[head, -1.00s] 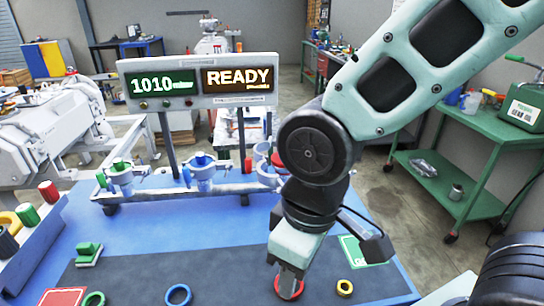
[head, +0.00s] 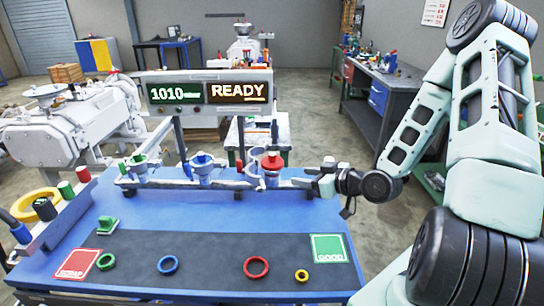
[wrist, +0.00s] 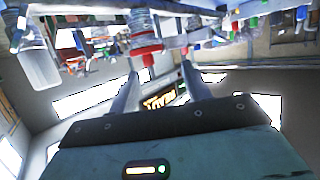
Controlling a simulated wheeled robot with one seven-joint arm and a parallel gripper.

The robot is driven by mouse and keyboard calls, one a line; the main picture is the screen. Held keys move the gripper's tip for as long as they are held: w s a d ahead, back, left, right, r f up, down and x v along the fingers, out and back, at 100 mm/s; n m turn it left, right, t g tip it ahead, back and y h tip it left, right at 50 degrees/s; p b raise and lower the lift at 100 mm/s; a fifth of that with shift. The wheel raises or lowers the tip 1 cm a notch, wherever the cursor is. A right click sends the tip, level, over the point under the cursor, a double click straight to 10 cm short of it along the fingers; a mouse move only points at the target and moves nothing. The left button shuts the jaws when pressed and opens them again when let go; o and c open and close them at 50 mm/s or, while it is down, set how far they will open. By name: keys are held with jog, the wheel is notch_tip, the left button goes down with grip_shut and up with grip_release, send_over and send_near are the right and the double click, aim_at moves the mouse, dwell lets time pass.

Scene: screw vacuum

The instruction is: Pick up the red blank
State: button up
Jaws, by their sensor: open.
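The red blank (head: 272,162) sits on top of the right-hand port of the manifold behind the blue table. In the wrist view a red part (wrist: 148,50) shows beyond the fingertips, and the picture looks upside down. My gripper (head: 307,179) lies level just right of that port, pointing left at it. Its two fingers (wrist: 158,75) are apart with nothing held between them. A red ring (head: 256,267) lies flat on the dark mat, below and apart from my gripper.
Blue (head: 168,265) and yellow (head: 301,276) rings share the mat with a green ring (head: 106,262). A green GOOD pad (head: 328,248) and red SCRAP pad (head: 78,264) flank it. Two other ports, with green (head: 139,158) and blue (head: 202,158) tops, stand left. A READY display (head: 238,92) rises behind.

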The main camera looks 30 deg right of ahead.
jog(key=d+r+m+t, duration=0.1)
jog(key=d+t, duration=0.1)
jog(key=d, duration=0.1)
jog(key=b, duration=0.8)
send_near(275, 157)
jog(key=shift+h, duration=0.3)
jog(key=x, duration=0.5)
jog(key=shift+w+f, duration=0.1)
jog(key=shift+f, duration=0.15)
jog(key=shift+b+x, duration=0.3)
jog(key=shift+x, duration=2.75)
jog(key=shift+a+r, duration=0.15)
jog(key=shift+r, duration=0.05)
grip_shut()
